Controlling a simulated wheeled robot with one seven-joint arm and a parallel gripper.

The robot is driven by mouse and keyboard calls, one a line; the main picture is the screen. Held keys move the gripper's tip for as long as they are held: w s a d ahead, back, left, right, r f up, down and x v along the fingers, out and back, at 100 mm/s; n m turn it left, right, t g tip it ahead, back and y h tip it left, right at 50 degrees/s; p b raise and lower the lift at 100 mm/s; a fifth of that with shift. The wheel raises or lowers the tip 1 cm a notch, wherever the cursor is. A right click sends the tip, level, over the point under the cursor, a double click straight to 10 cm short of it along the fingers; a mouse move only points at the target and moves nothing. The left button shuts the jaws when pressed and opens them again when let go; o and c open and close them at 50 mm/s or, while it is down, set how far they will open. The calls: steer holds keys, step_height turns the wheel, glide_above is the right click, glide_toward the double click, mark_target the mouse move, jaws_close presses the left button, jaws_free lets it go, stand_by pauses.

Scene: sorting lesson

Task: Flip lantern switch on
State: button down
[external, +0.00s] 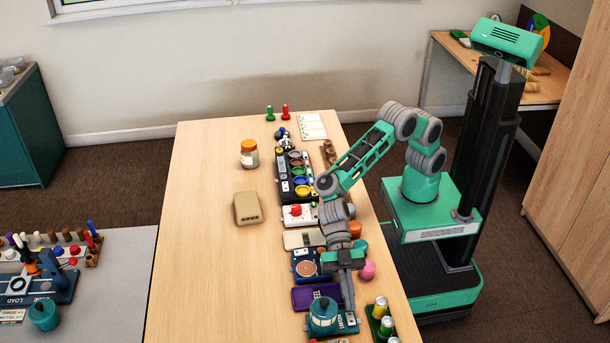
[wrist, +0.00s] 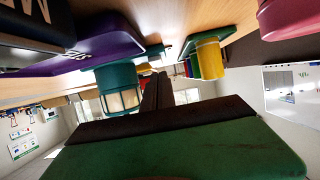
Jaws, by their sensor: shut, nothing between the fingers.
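The teal lantern (external: 323,312) stands on a small dark teal base (external: 347,323) near the front edge of the wooden table. It also shows in the wrist view (wrist: 119,90), upside down, left of my fingers, with pale panes. My gripper (external: 350,305) points down just right of the lantern, over or beside the base's right part. In the wrist view my dark fingers (wrist: 157,80) lie together with nothing between them. I cannot make out the switch; it is too small or hidden behind the fingers. I cannot tell whether the fingertips touch the base.
A green tray with several cans (external: 380,320) stands close right of my gripper. A purple panel (external: 313,296) lies just behind the lantern. A pink object (external: 368,270) stands at the table's right edge. The table's left half (external: 195,290) is mostly clear.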

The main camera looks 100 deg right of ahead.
steer(key=p+v, duration=0.2)
steer(key=v, duration=0.9)
steer(key=shift+d+r, duration=0.15)
steer(key=shift+r, duration=0.3)
steer(key=d+r+m+t+h+p, duration=0.1)
steer(key=d+r+m+h+p, duration=0.25)
steer(key=d, duration=0.45)
steer(key=d+r+m+t+h+p, duration=0.25)
steer(key=d+p, duration=0.25)
steer(key=d, duration=0.3)
steer(key=d+r+m+t+h+p, duration=0.1)
steer(key=d+r+m+h+p, duration=0.15)
steer(key=d+r+p, duration=0.4)
steer(key=s+d+m+h+p, duration=0.1)
steer(key=s+d+m, duration=0.2)
steer(key=d, duration=0.4)
steer(key=s+d+m+g+h+p, duration=0.1)
steer(key=s+d+m+h+p, duration=0.1)
steer(key=s+d, duration=0.3)
steer(key=s+d+m+h+p, duration=0.1)
steer(key=s+d+m+h, duration=0.1)
steer(key=d, duration=0.6)
steer(key=shift+s+d+m, duration=0.35)
steer(key=shift+s+m, duration=0.55)
steer(key=shift+m, duration=0.35)
